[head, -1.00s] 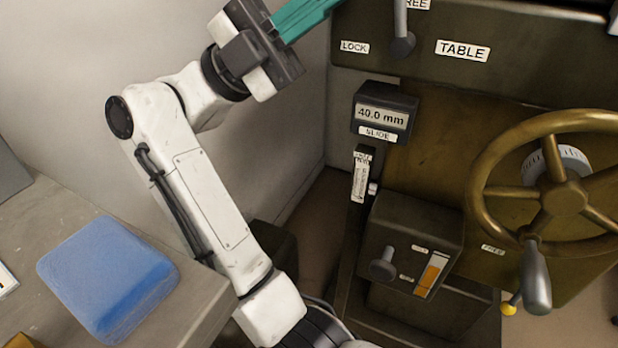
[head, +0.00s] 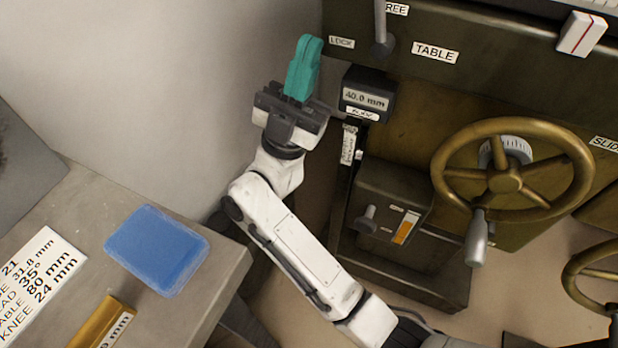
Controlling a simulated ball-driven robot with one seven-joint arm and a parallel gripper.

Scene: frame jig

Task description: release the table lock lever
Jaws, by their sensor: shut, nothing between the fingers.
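The table lock lever (head: 381,28) is a grey rod on the dark green machine face. Its rounded lower end lies between the LOCK label (head: 342,42) and the TABLE label (head: 436,53). The rod runs nearly straight up past the FREE label (head: 396,8), and its top is cut off by the picture edge. My gripper (head: 312,42) has teal fingers that are shut and empty. It appears to the left of the LOCK label and the lever, pointing up in the picture and apart from the lever.
A slide readout box (head: 368,95) showing 40.0 mm sits close right of my gripper. A brass handwheel (head: 505,182) and a small lock box (head: 392,195) stand lower right. A bench (head: 190,300) at lower left holds a blue block (head: 157,250). The wall side is clear.

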